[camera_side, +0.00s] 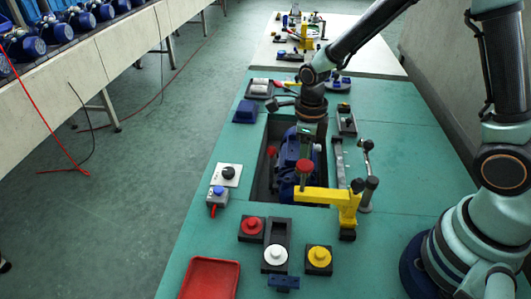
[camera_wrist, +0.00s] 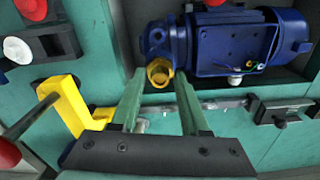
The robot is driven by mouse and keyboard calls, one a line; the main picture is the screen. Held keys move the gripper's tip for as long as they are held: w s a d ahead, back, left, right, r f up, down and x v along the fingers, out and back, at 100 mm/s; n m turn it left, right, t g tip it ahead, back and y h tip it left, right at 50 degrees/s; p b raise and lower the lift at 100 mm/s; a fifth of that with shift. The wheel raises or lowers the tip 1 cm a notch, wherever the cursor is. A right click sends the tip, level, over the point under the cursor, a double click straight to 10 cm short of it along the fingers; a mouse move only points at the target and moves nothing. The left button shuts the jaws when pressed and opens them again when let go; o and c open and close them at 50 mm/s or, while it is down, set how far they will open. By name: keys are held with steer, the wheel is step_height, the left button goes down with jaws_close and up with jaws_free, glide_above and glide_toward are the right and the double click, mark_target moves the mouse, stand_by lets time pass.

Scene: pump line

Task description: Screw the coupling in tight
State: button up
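The blue pump (camera_wrist: 232,42) lies in a recess in the green bench; in the side view the pump (camera_side: 288,185) is partly hidden by my arm and a yellow clamp. A yellow ring-shaped fitting, apparently the coupling (camera_wrist: 160,72), sits at the pump's left end in the wrist view. I cannot tell how deep it is seated, and I cannot make it out in the side view. My gripper (camera_wrist: 158,80) is open, its two green fingers apart with their tips either side of the yellow fitting in the picture. Contact is not visible.
A yellow clamp (camera_side: 325,196) with a red knob (camera_side: 304,166) reaches over the recess. Red, white and yellow buttons (camera_side: 275,255) stand at the front, beside a red tray (camera_side: 210,278). A grey rail (camera_wrist: 215,105) runs beside the recess.

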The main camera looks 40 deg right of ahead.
steer(key=shift+r, duration=2.25)
